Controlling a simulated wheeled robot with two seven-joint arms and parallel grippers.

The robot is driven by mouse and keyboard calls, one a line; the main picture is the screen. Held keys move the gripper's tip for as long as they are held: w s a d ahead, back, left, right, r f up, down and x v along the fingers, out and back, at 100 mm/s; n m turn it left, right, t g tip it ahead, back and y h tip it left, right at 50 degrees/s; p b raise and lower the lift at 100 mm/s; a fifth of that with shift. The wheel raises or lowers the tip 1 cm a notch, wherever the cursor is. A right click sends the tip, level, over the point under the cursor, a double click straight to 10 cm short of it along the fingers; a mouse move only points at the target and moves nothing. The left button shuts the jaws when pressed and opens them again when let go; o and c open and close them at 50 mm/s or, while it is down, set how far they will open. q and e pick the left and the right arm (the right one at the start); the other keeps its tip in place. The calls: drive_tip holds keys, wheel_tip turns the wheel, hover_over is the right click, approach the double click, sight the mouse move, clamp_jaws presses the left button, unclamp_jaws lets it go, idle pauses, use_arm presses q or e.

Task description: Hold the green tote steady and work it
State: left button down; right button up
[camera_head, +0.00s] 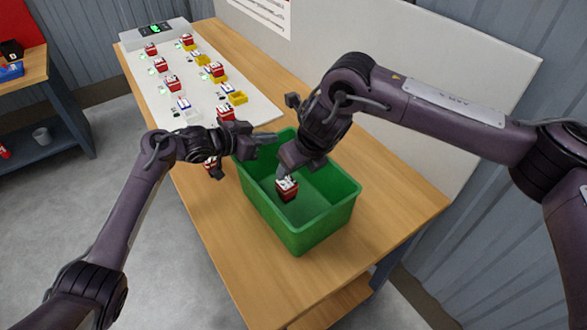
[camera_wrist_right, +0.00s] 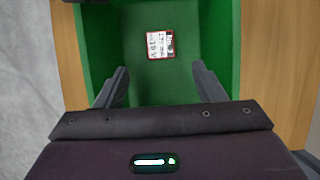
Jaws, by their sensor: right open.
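The green tote (camera_head: 315,232) stands on the wooden table, open at the top. A small red-and-white box (camera_head: 287,190) is inside it; the box also shows in the right wrist view (camera_wrist_right: 160,44), ahead of and between the fingers. My right gripper (camera_head: 287,168) reaches down into the tote, open and empty, its fingers (camera_wrist_right: 159,80) apart from the box. My left gripper (camera_head: 264,140) is at the tote's far left rim. Whether its fingers close on the rim is unclear.
A white board (camera_head: 215,130) with several small red, blue and yellow items lies behind the tote. Another red-and-white box (camera_head: 210,162) is partly hidden by my left wrist. A pale panel (camera_head: 400,130) stands along the table's right side. The near table (camera_head: 262,280) is clear.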

idle(0.3)
use_arm(q)
drive_tip(key=c, duration=1.6)
unclamp_jaws()
drive_tip(key=shift+o, duration=0.2)
